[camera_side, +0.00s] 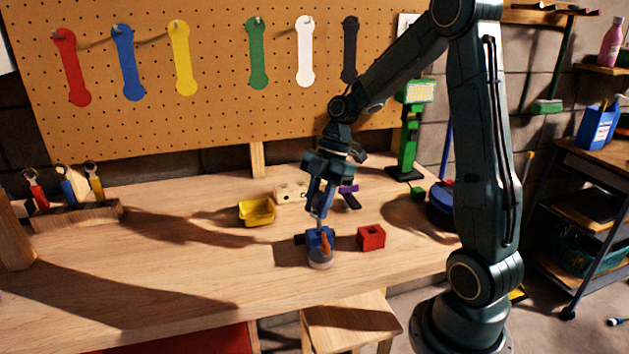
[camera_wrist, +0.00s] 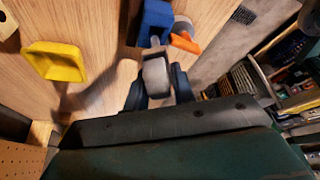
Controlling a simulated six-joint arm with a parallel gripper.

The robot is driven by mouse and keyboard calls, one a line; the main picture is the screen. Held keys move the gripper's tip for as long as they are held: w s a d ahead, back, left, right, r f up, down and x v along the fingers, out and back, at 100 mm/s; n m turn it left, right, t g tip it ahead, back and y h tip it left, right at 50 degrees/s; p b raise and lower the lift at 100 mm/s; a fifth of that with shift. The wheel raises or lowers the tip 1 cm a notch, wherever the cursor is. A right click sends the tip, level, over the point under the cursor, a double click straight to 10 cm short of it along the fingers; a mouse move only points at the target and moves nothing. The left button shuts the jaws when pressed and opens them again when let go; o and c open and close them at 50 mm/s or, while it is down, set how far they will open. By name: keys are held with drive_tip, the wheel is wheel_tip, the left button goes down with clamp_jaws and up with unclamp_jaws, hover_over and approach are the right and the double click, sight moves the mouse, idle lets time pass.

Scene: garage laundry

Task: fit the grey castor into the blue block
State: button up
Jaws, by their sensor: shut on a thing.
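My gripper (camera_wrist: 157,88) is shut on the grey castor (camera_wrist: 156,74), its wheel between the two dark blue fingers. The castor's narrow end points at the blue block (camera_wrist: 155,20) and meets its near edge in the wrist view. I cannot tell whether the end is inside the block. In the side view my gripper (camera_side: 319,208) points down just above the blue block (camera_side: 314,240), which sits on the bench; the castor is mostly hidden between the fingers there.
An orange piece (camera_side: 325,244) on a grey round base (camera_side: 320,261) stands right in front of the blue block. A red block (camera_side: 371,237) with a square hole sits to the right. A yellow tray (camera_side: 257,213) lies behind left.

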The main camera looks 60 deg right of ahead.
sight(319, 230)
drive_tip(key=shift+f, duration=1.25)
drive_tip(key=shift+f, duration=0.45)
drive_tip(key=shift+f, duration=0.2)
drive_tip(key=shift+s+f, duration=0.1)
drive_tip(key=shift+f, duration=0.35)
drive_tip(key=o, duration=1.1)
drive_tip(key=w+v, duration=0.1)
drive_tip(key=v, duration=1.4)
drive_tip(key=shift+a+r, duration=0.2)
